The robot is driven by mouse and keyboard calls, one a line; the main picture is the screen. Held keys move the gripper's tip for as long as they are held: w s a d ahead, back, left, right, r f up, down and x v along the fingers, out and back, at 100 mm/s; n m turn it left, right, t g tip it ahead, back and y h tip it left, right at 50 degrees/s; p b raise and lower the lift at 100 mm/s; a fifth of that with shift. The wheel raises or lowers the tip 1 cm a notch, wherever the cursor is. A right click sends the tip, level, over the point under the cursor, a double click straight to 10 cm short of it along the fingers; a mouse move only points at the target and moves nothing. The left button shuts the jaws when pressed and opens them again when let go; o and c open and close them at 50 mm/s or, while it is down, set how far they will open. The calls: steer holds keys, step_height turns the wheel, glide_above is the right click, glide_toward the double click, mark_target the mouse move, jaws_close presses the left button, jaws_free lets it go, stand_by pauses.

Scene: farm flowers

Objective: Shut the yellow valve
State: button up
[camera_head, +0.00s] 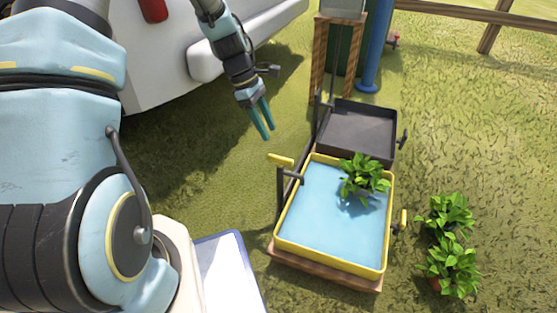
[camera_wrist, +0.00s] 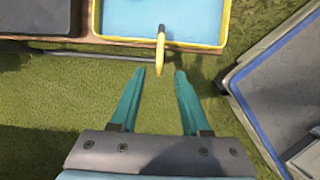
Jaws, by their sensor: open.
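A yellow valve handle (camera_head: 281,160) sits atop a dark pipe at the left side of a yellow-rimmed basin (camera_head: 331,259). In the wrist view the yellow handle (camera_wrist: 160,52) lies lengthwise, in line with the gap between my fingertips. My gripper (camera_head: 268,132) is open and empty, pointing down, above and behind the handle in the head view. In the wrist view my gripper (camera_wrist: 160,72) shows both teal fingers apart, with the handle's near end between their tips in the picture. They appear apart from it in the head view. A second yellow handle (camera_head: 403,219) is on the basin's right side.
The basin holds blue water and a potted plant (camera_head: 363,176). A dark empty basin (camera_head: 358,131) stands behind it. Two more plants (camera_head: 446,213) (camera_head: 452,264) sit on the grass at right. A blue-edged panel (camera_wrist: 285,75) lies right in the wrist view.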

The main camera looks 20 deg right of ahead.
mark_target(280, 157)
steer(key=b+x, duration=0.4)
steer(key=x, duration=0.5)
steer(key=shift+f+b, duration=0.25)
steer(key=shift+b, duration=0.05)
jaws_close()
